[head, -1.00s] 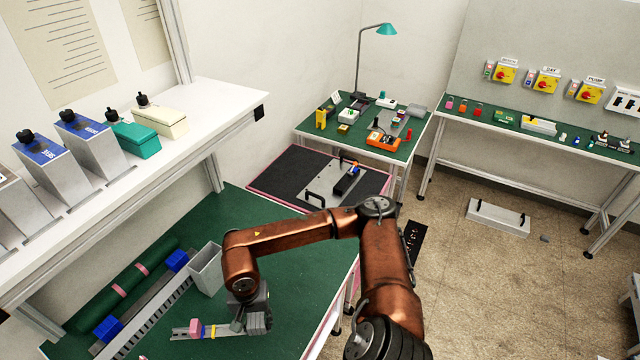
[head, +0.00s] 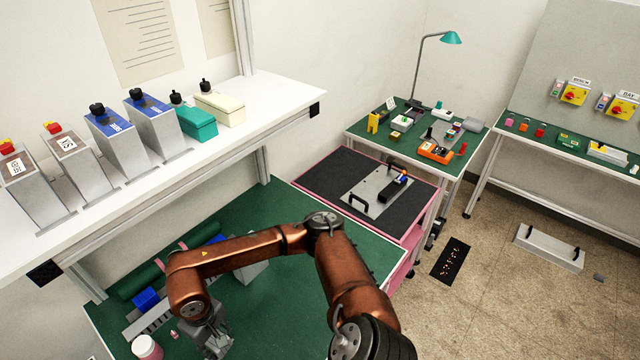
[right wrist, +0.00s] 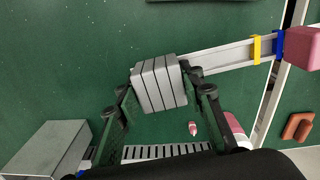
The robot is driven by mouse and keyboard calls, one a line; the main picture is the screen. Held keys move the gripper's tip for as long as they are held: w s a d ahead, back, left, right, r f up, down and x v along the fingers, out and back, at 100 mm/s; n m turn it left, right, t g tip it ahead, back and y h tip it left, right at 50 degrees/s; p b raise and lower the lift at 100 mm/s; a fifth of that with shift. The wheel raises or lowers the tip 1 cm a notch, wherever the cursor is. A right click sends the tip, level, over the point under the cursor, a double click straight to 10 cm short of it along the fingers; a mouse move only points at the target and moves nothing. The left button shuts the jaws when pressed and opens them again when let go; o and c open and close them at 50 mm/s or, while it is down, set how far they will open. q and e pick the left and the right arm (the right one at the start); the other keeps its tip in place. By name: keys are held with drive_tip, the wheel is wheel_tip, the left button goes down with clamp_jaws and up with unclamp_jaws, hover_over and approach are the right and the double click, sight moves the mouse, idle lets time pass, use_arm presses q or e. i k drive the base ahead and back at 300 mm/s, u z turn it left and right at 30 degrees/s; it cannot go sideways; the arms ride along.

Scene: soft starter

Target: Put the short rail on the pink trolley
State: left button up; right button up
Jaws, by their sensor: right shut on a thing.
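The short rail (right wrist: 222,57) is a pale strip with a yellow band, a blue band and a pink block at its far end. My right gripper (right wrist: 158,85) is shut on the ribbed grey block at the rail's near end, in the right wrist view. In the head view the right gripper (head: 214,340) is at the bottom edge over the green table, and the rail cannot be made out. The pink trolley (head: 310,184), with a dark mat on top, stands beyond the table. My left gripper is not in view.
A grey plate (head: 366,202) with black handles and a black part lies on the trolley; bare mat surrounds it. A white shelf (head: 245,135) overhangs the table's far-left side.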

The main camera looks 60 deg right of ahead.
sight(409, 207)
drive_tip(key=u, duration=1.25)
drive_tip(key=k, duration=2.85)
drive_tip(key=z, duration=1.75)
drive_tip(key=i, duration=1.65)
